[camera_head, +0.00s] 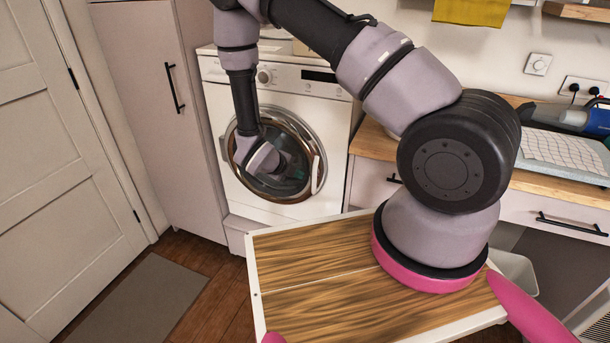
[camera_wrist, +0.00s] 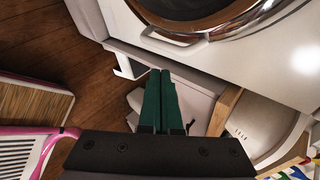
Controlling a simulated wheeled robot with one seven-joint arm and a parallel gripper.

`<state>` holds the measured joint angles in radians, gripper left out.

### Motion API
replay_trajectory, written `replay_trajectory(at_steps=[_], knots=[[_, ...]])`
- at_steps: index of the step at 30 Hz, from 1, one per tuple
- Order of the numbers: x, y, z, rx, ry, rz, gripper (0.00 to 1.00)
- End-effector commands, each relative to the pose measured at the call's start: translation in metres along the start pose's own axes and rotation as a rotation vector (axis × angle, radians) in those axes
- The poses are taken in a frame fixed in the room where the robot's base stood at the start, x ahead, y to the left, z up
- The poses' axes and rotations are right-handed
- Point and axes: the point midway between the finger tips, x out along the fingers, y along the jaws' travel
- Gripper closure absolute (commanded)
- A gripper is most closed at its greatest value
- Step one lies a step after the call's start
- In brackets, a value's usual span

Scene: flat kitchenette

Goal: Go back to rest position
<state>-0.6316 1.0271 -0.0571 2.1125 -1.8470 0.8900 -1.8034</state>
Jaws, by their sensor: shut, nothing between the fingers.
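My gripper (camera_wrist: 160,85) shows in the wrist view with its two green fingers pressed together and nothing between them. In the head view my arm reaches over to the washing machine, and my gripper (camera_head: 283,163) is in front of its round door, partly hidden by my wrist. Whether it touches the door cannot be told. The white washing machine (camera_head: 335,117) stands at the back with its round glass door apparently shut. The door rim and handle (camera_wrist: 170,36) show at the top of the wrist view.
A tall cabinet (camera_head: 140,90) stands left of the machine, and a door (camera_head: 50,170) is at far left. A wooden counter (camera_head: 565,188) with a drying mat (camera_head: 565,150) is at right. A grey floor mat (camera_head: 140,300) lies at lower left, with open floor around it.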

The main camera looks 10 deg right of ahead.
Motion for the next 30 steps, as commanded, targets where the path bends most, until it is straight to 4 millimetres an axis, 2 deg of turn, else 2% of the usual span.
replay_trajectory(at_steps=[1,6,11,14,17,20,24,30], knots=[[-0.013,0.001,0.0,-0.001,-0.005,0.001,1.0],[-0.041,0.002,-0.002,-0.001,-0.003,0.003,1.0],[-0.054,0.001,-0.003,0.004,-0.001,0.003,1.0],[-0.062,-0.013,-0.004,0.089,0.013,0.007,1.0],[-0.076,-0.044,-0.007,0.3,0.048,0.015,1.0],[-0.096,-0.088,-0.016,0.621,0.106,0.029,1.0],[-0.128,-0.145,-0.04,1.111,0.203,0.048,1.0],[-0.175,-0.207,-0.081,1.791,0.362,0.077,1.0]])
